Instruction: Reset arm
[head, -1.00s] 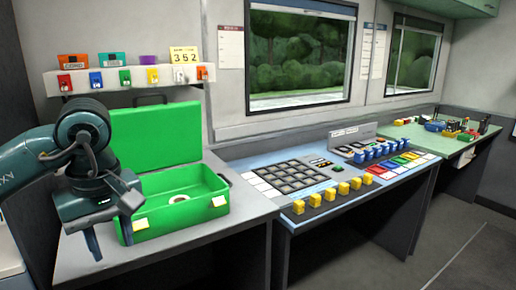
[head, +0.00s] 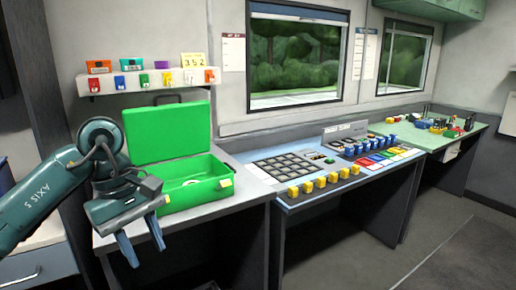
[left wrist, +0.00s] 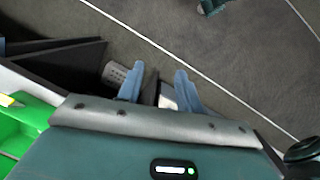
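My left gripper (head: 141,244) hangs in front of the left desk's front edge, fingers pointing down, with a gap between them and nothing held. In the left wrist view, its two blue-grey fingers (left wrist: 158,88) stand apart over the grey floor. An open green case (head: 196,180) stands on the left desk, lid raised at the back; my left wrist hides its left front part. The case's green edge also shows at the left of the left wrist view (left wrist: 22,128). My right gripper is not in view.
The left desk (head: 232,207) adjoins a blue console (head: 310,193) with yellow, blue and coloured blocks. A green table (head: 437,141) with small items stands at the far right. A wall shelf (head: 140,84) holds coloured tags. The floor (head: 440,225) at right is clear.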

